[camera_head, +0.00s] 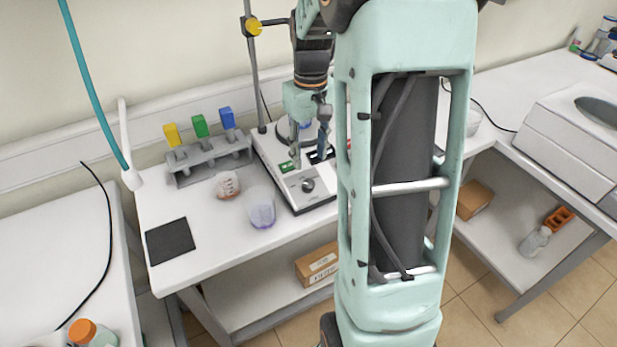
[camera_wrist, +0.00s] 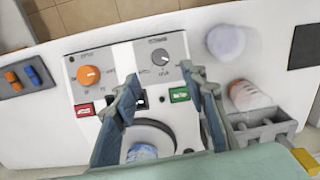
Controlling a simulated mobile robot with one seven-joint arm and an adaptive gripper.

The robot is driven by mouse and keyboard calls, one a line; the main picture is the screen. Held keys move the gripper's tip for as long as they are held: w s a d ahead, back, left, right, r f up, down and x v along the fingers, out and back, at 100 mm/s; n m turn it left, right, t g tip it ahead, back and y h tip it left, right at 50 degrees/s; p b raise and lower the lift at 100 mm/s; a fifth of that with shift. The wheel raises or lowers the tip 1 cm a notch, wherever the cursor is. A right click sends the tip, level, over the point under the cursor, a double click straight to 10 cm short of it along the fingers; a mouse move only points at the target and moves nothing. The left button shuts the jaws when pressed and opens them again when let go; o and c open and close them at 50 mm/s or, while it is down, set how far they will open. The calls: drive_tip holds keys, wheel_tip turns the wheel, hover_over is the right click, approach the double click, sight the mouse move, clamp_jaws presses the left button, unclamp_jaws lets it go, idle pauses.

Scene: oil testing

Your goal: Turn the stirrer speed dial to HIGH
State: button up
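The hotplate-stirrer (camera_head: 308,198) stands on the white table, and its control panel shows in the wrist view (camera_wrist: 122,60). The panel has a grey dial (camera_wrist: 159,57) with a pale pointer toward the lower right, and an orange dial (camera_wrist: 88,75). The small labels are too blurred to tell which dial is the stirrer speed. In the head view, the grey dial (camera_head: 307,185) is visible, while my arm hides the orange one. My gripper (camera_head: 309,158) is above the panel. In the wrist view its fingers (camera_wrist: 160,77) are spread and empty, short of the grey dial.
A green switch (camera_wrist: 179,94) and red switch (camera_wrist: 85,109) sit near my fingers. A beaker (camera_wrist: 142,152) stands on the round plate. A rack with colored-top items (camera_head: 212,160), two small containers (camera_head: 262,211) and a black pad (camera_head: 170,241) lie left of the device.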

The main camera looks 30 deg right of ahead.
sight(309, 182)
wheel_tip(309, 182, down, 9)
drive_tip(key=shift+r+p, duration=0.1)
drive_tip(key=shift+p, duration=0.2)
drive_tip(key=shift+c, duration=0.7)
clamp_jaws()
